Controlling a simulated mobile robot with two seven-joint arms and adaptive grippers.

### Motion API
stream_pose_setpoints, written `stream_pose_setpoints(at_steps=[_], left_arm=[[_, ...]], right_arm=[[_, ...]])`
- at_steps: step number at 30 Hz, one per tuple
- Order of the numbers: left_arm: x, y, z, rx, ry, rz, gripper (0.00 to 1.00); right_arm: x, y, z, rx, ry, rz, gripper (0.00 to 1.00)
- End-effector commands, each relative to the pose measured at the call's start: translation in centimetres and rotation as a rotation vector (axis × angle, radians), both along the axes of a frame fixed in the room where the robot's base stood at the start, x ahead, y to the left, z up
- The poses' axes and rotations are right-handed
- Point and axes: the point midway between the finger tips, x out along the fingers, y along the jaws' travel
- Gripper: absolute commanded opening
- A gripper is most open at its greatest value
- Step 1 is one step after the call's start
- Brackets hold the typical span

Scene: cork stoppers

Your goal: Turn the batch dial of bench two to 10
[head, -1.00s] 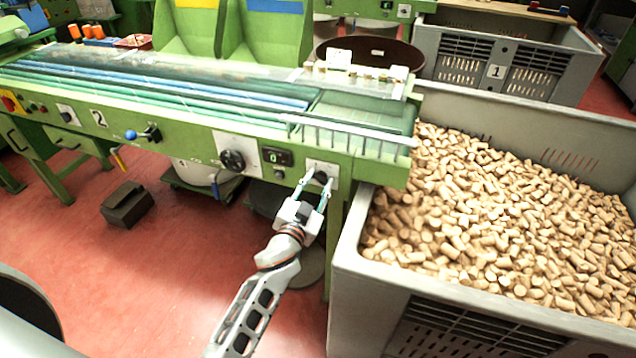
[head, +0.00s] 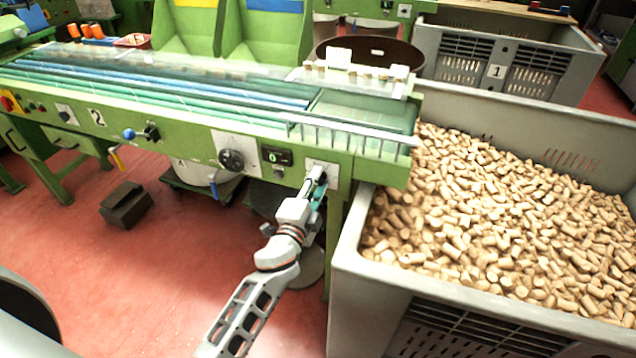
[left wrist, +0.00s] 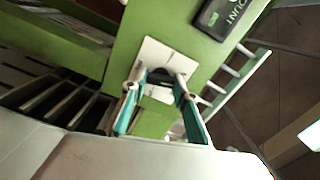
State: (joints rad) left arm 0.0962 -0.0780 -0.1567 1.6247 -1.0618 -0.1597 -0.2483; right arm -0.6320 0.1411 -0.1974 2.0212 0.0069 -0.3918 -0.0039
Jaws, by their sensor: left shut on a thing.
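Bench two (head: 180,140) is the green bench marked with a 2. At the right end of its front is a small white plate (head: 331,170) with a dark knob; the plate also shows in the left wrist view (left wrist: 151,52). My left gripper (head: 318,180) is shut on the dark knob (left wrist: 160,76), one finger on each side. In the head view the fingers mostly hide the knob, and I cannot read its setting. Left of it are a small dark display (head: 276,156) showing what looks like 0 and a larger black handwheel (head: 231,160). My right gripper is not in view.
A grey crate (head: 345,270) full of corks stands close to the right of my left arm. A dark box (head: 126,205) lies on the red floor, which is otherwise open at the left.

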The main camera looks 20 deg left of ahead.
Motion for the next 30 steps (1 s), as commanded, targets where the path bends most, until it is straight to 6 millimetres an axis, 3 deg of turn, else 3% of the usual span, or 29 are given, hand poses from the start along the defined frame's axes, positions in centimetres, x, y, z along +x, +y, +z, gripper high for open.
stream_pose_setpoints(at_steps=[18, 30], left_arm=[[-0.01, 0.01, -0.08, 0.558, -0.019, -0.001, 0.07], [-0.03, 0.04, -0.18, 0.752, -0.024, 0.0, 0.07]], right_arm=[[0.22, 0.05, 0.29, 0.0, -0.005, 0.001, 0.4], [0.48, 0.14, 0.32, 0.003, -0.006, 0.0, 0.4]])
